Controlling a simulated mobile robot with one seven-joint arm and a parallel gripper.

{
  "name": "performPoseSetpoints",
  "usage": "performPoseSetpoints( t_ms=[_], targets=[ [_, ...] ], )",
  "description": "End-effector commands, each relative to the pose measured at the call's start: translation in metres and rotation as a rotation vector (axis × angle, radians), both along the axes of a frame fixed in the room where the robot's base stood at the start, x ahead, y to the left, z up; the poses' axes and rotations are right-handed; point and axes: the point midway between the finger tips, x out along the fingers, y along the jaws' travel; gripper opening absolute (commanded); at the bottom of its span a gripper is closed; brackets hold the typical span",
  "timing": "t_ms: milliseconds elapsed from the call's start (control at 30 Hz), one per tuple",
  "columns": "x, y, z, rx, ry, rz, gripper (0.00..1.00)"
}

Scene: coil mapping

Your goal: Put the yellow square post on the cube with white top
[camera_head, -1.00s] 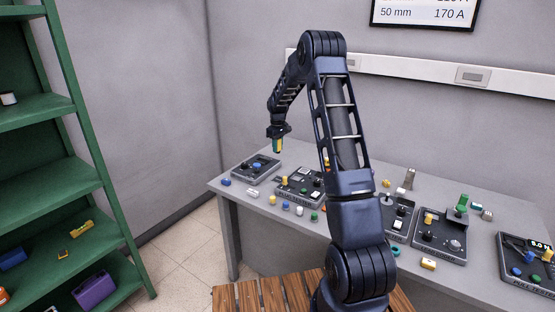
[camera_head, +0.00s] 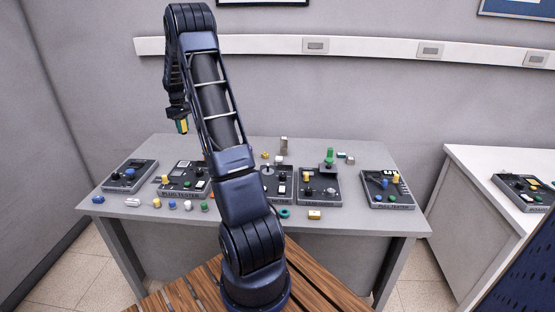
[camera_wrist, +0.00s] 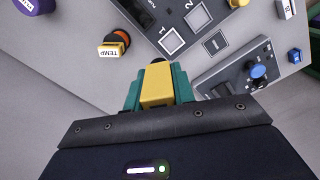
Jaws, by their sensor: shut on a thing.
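My gripper (camera_head: 181,124) is at the left of the head view, raised above the table. In the wrist view its teal fingers (camera_wrist: 158,88) are shut on the yellow square post (camera_wrist: 157,82), which points away from the camera. I cannot tell for certain which thing is the cube with white top. Small pale-topped pieces show on the tester panels in the head view, one of them on a middle panel (camera_head: 282,190). They are too small to read clearly. The post is apart from the table and the panels.
The grey table (camera_head: 330,228) carries several dark tester panels (camera_head: 130,177) and loose coloured pieces along its front. A green upright piece (camera_head: 329,156) stands on one panel. A white-topped side table (camera_head: 470,165) stands at the right. Below the post, the wrist view shows a panel with white squares (camera_wrist: 171,41).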

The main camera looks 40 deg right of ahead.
Motion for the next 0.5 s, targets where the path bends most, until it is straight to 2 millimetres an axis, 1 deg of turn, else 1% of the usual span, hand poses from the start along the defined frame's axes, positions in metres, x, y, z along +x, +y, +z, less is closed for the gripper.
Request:
performPoseSetpoints(
  t_ms=[33, 100, 167, 200, 267, 300, 367, 400, 467, 500],
  targets=[
    [-0.007, -0.025, 0.002, -0.001, 0.001, -0.052, 0.01],
    [-0.016, -0.054, 0.004, -0.002, 0.000, -0.121, 0.01],
    [-0.025, -0.079, 0.006, -0.002, 0.000, -0.180, 0.01],
    [-0.032, -0.096, 0.007, -0.002, 0.000, -0.220, 0.01],
    [-0.043, -0.120, 0.009, -0.003, 0.000, -0.280, 0.01],
    [-0.050, -0.136, 0.010, -0.002, 0.000, -0.319, 0.01],
    [-0.062, -0.159, 0.011, -0.002, -0.001, -0.379, 0.01],
    [-0.070, -0.174, 0.012, -0.001, 0.000, -0.418, 0.01],
    [-0.084, -0.197, 0.014, -0.002, 0.000, -0.479, 0.01],
    [-0.093, -0.212, 0.015, -0.002, 0.000, -0.518, 0.01]
  ],
)
